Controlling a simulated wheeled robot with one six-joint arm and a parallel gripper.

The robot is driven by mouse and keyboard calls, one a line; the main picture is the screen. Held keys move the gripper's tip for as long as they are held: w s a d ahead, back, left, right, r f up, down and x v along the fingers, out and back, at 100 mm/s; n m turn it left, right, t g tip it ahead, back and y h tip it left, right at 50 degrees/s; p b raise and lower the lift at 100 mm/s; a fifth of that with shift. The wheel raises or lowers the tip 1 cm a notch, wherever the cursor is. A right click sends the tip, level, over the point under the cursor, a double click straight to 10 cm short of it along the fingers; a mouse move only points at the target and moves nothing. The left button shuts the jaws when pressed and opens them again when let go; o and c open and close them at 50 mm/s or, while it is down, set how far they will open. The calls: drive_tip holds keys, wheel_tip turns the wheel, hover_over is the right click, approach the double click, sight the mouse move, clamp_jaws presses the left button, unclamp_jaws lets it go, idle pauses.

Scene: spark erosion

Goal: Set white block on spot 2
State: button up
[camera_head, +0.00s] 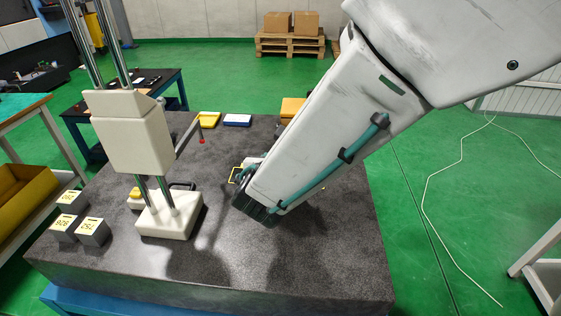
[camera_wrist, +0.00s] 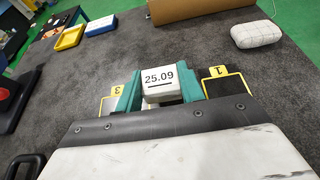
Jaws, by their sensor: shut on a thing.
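The white block (camera_wrist: 158,78), labelled 25.09, is between the teal fingers of my gripper (camera_wrist: 160,92) in the wrist view. The gripper is shut on it. I cannot tell whether the block touches the dark granite table (camera_wrist: 190,45) or hangs just above it. The spot marked 3 (camera_wrist: 112,100) lies left of the fingers and the spot marked 1 (camera_wrist: 228,84) lies right of them, both partly covered by the gripper. No spot marked 2 shows; the area between 3 and 1 is hidden by the block and gripper. In the head view my arm hides most of the gripper.
A white stand with steel columns (camera_head: 140,130) and a red-tipped probe (camera_head: 201,141) stands left of my arm. Several grey numbered blocks (camera_head: 92,232) sit at the left edge. A yellow tray (camera_head: 209,119) and blue-white tray (camera_head: 237,120) lie at the back. The front right is clear.

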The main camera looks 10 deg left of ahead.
drive_tip(key=shift+f, duration=1.4)
drive_tip(key=shift+f, duration=0.2)
drive_tip(key=o, duration=1.1)
